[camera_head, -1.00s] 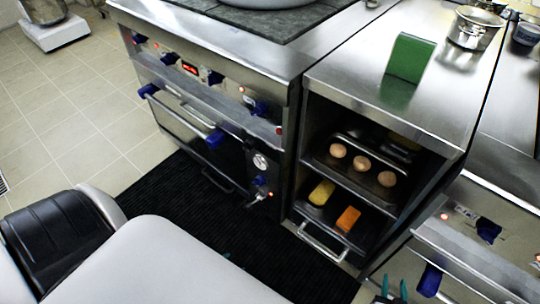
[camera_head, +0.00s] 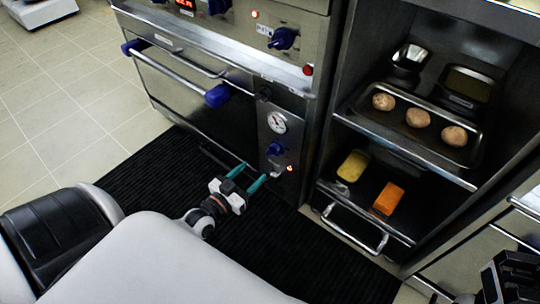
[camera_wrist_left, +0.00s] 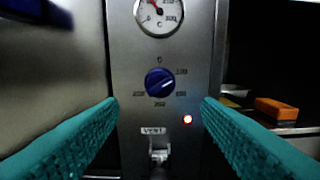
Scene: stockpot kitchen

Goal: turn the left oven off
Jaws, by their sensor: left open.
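The left oven's control panel (camera_head: 266,165) has a round gauge (camera_head: 277,122), a blue knob (camera_head: 275,148) and a lit red lamp (camera_head: 290,168). In the left wrist view the knob (camera_wrist_left: 160,82) faces me near the centre, with a pale slanting mark and printed numbers around it. The lamp (camera_wrist_left: 187,119) glows at its lower right, and a silver lever (camera_wrist_left: 158,155) sits under a small label below. My left gripper (camera_head: 252,176) is open and empty, its teal fingers pointing at the panel. A dark part of my right gripper (camera_head: 510,277) shows at lower right; its fingers are hidden.
The oven door's bar handle (camera_head: 180,73) is left of the panel. An open cabinet (camera_head: 400,155) on the right holds a tray with three brown round items, a yellow block and an orange block (camera_head: 388,199). A black mat (camera_head: 300,245) covers the floor.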

